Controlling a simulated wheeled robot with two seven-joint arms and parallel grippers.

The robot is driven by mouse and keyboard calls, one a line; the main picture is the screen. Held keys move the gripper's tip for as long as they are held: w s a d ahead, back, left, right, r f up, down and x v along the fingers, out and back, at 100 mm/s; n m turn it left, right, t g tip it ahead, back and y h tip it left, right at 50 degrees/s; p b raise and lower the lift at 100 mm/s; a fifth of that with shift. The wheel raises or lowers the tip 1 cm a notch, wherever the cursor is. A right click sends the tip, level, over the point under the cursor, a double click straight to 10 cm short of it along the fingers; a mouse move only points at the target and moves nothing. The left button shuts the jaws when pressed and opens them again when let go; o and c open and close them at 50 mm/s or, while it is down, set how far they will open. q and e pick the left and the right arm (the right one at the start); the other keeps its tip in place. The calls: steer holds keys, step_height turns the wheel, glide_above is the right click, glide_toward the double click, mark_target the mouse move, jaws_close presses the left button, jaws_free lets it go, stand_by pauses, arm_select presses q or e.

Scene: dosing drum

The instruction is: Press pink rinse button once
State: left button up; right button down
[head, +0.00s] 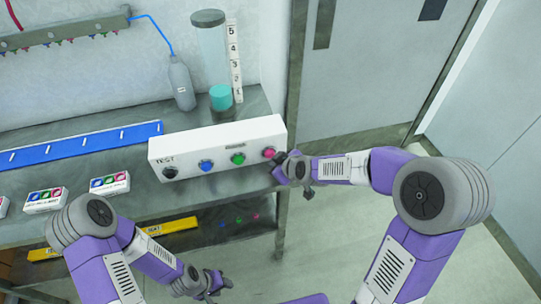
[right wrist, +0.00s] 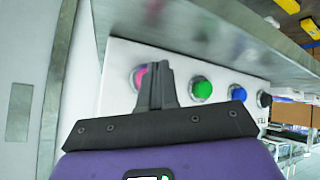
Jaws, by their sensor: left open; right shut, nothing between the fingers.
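The pink button (head: 269,152) is the rightmost of several on the front of a white box (head: 222,140) on the bench. In the right wrist view the pink button (right wrist: 139,75) is partly hidden behind the fingers. My right gripper (head: 279,160) is shut and empty, with its tips close beside the pink button; I cannot tell whether they touch it. Its fingers also show in the right wrist view (right wrist: 157,70). My left gripper (head: 220,285) is open and empty, low in front of the bench, away from the box.
Green (head: 238,158), blue (head: 206,165) and black (head: 170,172) buttons sit left of the pink one. Behind the box stand a clear cylinder (head: 210,45) with teal content, a number scale (head: 234,60) and a grey bottle (head: 181,85). Small button boxes (head: 110,183) lie at left.

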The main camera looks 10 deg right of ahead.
steer(key=shift+w, duration=0.15)
steer(key=shift+w, duration=0.3)
steer(key=shift+w, duration=0.5)
stand_by(0.9)
stand_by(0.3)
steer(key=shift+s, duration=0.95)
steer(key=s, duration=0.5)
stand_by(0.7)
